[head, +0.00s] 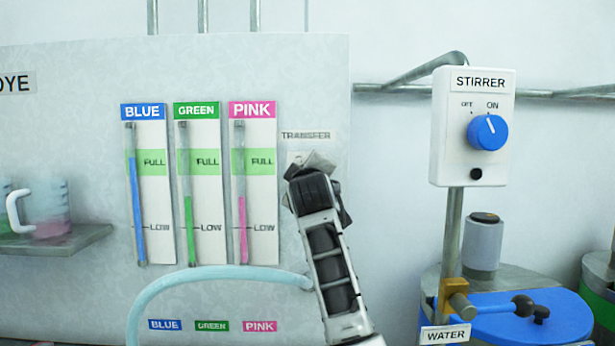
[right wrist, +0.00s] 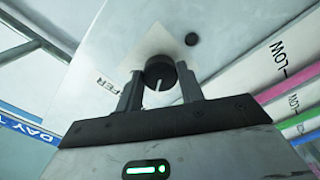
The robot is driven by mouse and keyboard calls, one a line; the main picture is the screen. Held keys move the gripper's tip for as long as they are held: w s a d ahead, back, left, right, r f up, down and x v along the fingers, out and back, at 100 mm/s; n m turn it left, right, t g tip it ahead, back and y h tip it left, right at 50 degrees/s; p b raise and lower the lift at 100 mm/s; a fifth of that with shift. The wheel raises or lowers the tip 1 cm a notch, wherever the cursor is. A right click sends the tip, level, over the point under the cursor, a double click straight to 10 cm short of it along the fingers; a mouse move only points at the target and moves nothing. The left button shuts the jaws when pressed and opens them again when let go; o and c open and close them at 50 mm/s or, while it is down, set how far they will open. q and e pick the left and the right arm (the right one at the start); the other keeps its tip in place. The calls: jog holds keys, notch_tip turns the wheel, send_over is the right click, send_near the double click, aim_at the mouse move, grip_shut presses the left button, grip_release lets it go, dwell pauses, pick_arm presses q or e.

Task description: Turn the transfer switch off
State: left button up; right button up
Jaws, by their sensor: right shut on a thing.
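The transfer switch is a round black knob (right wrist: 160,69) with a white pointer line, on a pale plate in the right wrist view. The pointer points toward the bottom of that view. A partly covered label ending in "FER" is beside it. My right gripper (right wrist: 161,88) has one finger on each side of the knob and is shut on it. In the head view my right gripper (head: 312,165) is at the panel just below the TRANSFER label (head: 306,135) and hides the knob. My left gripper is not in view.
Blue, green and pink level gauges (head: 197,190) are left of my gripper. A pale blue hose (head: 200,275) curves below. A white STIRRER box (head: 470,130) with a blue knob stands at right, above a blue drum lid (head: 530,318).

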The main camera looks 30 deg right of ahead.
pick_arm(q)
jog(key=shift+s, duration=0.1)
pick_arm(e)
jog(key=o, duration=1)
pick_arm(q)
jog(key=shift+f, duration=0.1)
jog(key=b, duration=0.1)
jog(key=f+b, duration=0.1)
jog(key=b, duration=0.1)
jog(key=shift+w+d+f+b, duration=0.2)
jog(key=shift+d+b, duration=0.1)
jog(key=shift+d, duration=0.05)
pick_arm(e)
jog(key=v, duration=1.6)
